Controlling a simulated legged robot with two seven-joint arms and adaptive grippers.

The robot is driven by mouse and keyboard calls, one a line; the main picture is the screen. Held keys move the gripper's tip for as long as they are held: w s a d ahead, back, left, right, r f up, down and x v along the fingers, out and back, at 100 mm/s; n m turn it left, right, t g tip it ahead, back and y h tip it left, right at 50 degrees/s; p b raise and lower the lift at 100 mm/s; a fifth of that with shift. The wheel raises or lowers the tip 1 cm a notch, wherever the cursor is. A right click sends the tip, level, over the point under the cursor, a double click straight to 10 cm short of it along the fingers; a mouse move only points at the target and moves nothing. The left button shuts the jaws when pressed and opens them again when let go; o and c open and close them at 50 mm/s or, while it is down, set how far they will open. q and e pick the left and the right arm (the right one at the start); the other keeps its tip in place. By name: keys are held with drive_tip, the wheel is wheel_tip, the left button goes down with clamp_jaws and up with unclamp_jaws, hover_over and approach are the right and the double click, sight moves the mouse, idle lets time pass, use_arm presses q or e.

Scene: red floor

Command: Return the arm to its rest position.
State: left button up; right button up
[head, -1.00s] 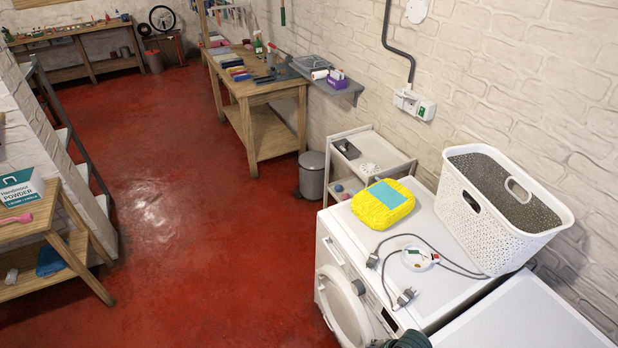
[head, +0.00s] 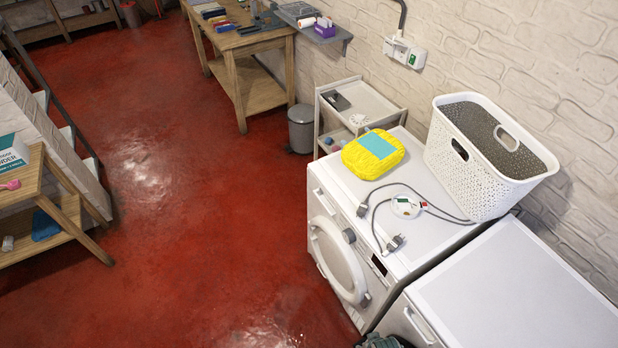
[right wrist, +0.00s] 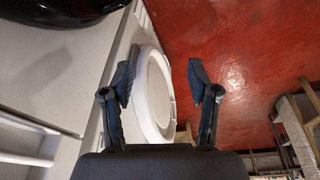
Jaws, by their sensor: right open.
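My right gripper (right wrist: 160,85) is open and empty in the right wrist view, its two dark fingers spread apart. Between and beyond the fingers are the white round door (right wrist: 155,95) of the washing machine and the red floor (right wrist: 235,50). In the head view only a small dark part of my arm (head: 385,341) shows at the bottom edge, in front of the white machines. My left gripper is not in view.
The washing machine (head: 330,200) carries a yellow package (head: 362,160), a cable with plugs and a small round dish. A white basket (head: 470,175) stands behind. A second white machine (head: 510,290) is at right. The red floor (head: 180,230) at left is clear.

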drive_tip(key=s+d+f+g, duration=0.1)
drive_tip(key=s+f, duration=0.3)
drive_tip(key=f, duration=0.6)
drive_tip(key=s+f, duration=0.4)
drive_tip(key=f, duration=0.5)
drive_tip(key=s+d+f, duration=0.2)
drive_tip(key=s+f, duration=0.6)
drive_tip(key=s, duration=0.4)
drive_tip(key=shift+s+d+f+g, duration=0.15)
drive_tip(key=shift+s+d+g, duration=0.1)
drive_tip(key=shift+s+g, duration=0.15)
drive_tip(key=shift+o, duration=0.2)
